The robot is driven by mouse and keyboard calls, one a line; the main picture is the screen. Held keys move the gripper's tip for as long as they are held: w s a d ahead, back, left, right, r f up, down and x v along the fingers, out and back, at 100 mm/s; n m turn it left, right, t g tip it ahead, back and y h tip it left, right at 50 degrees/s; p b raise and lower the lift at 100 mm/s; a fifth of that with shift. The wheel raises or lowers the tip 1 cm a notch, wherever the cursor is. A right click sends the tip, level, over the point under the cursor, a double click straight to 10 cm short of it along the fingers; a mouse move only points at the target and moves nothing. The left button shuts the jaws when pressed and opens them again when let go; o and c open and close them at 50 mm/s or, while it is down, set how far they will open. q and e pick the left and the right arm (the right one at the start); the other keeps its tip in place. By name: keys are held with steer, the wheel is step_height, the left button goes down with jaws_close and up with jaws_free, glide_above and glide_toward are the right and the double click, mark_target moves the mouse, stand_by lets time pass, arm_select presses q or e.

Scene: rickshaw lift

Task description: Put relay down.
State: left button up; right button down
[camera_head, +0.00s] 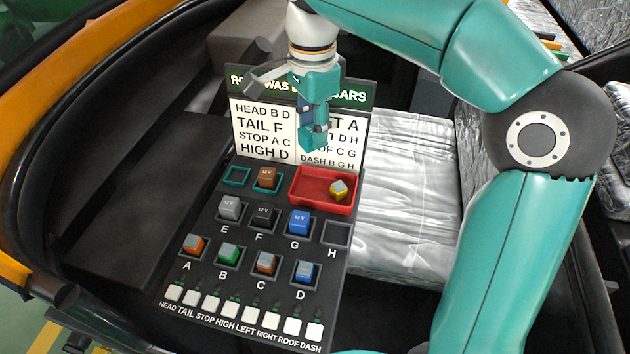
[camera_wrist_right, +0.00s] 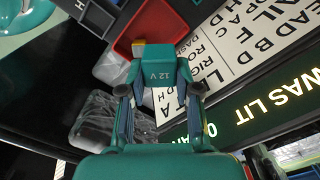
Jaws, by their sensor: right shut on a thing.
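My right gripper (camera_head: 313,112) is shut on a teal relay (camera_head: 314,140) and holds it above the board, in front of the printed panel. In the right wrist view the relay (camera_wrist_right: 158,70) shows "12 V" between the two fingers. A teal-outlined slot (camera_head: 237,176) at the board's upper left is empty, and a brown relay (camera_head: 267,177) fills the slot beside it. A red tray (camera_head: 302,198) right of these holds a small yellow-and-grey relay (camera_head: 339,188). Socket H (camera_head: 336,234) looks empty. My left gripper is not in view.
Sockets E, F and G hold a grey, a black and a blue relay (camera_head: 299,222). Sockets A to D hold coloured pieces. White buttons (camera_head: 243,311) line the front edge. The upright panel (camera_head: 262,130) stands close behind. A silvery seat (camera_head: 405,190) lies right.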

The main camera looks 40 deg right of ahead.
mark_target(314, 189)
step_height(314, 189, down, 12)
steer(key=shift+b, duration=0.9)
steer(key=shift+s, duration=0.1)
steer(key=shift+f, duration=0.15)
steer(key=c, duration=1.1)
jaws_free()
step_height(314, 189, up, 12)
steer(key=shift+r+p, duration=0.15)
steer(key=shift+p, duration=1.05)
